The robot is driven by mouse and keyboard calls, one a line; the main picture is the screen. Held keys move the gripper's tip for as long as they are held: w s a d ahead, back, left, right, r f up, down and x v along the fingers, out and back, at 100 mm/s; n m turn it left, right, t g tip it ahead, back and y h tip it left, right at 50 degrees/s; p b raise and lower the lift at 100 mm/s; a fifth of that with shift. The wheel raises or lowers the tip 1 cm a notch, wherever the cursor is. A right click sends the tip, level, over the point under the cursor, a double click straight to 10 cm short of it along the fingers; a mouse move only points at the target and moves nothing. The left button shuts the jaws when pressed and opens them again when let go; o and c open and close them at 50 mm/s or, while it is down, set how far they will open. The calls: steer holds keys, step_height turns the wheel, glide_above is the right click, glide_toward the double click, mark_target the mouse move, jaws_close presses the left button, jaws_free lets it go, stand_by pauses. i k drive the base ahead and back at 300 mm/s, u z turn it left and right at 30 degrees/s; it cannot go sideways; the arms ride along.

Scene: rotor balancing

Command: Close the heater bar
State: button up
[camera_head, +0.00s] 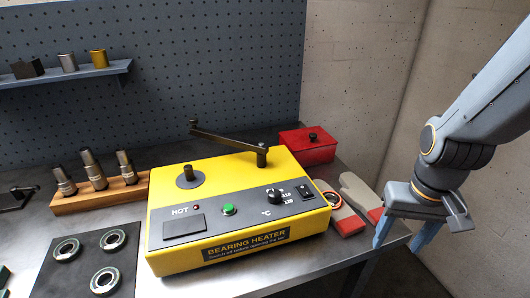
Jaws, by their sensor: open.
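The yellow bearing heater (236,256) stands on the grey bench. Its dark heater bar (225,140) is joined to a post at the heater's back right and points to the back left. The bar's free end, with a small upright knob (193,124), is behind and apart from the short post (187,177) on the heater's left. That post has nothing across its top. My gripper (399,243) is at the right, beyond the bench's right edge, with its fingers pointing down. It is open and empty, well apart from the bar.
A red box (308,146) sits behind the heater's right side. A wooden stand (103,198) with several metal tools and a dark mat (75,277) with bearings are at left. A shelf (67,76) hangs above.

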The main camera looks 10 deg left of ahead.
mark_target(261, 148)
steer(key=u, duration=1.25)
